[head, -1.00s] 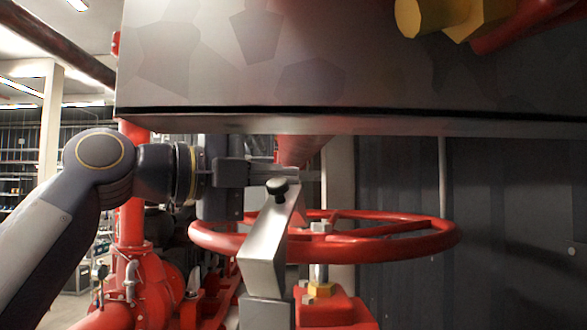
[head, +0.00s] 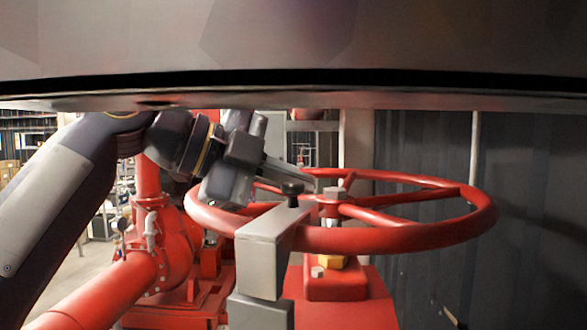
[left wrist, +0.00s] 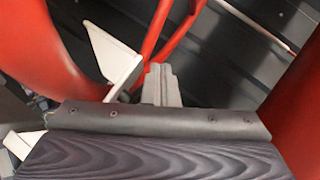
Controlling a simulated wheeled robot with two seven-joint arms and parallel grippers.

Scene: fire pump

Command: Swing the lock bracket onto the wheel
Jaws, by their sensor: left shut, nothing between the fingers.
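The lock bracket (head: 265,240) is a pale metal piece on a grey post, with a black knob (head: 292,189) on its top. In the head view its upper part crosses in front of the near rim of the red wheel (head: 400,236); I cannot tell whether they touch. My left gripper (head: 314,184) is shut and empty, its fingers over the wheel, just behind the knob. In the left wrist view the closed fingers (left wrist: 161,84) point toward the wheel's spokes (left wrist: 172,35), beside a pale angular piece (left wrist: 112,60) that looks like the bracket. My right gripper is out of view.
A large grey overhanging panel (head: 400,45) fills the top of the head view, close above my left arm. Red pipework (head: 170,245) stands to the left. A dark corrugated wall (head: 530,210) is behind on the right.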

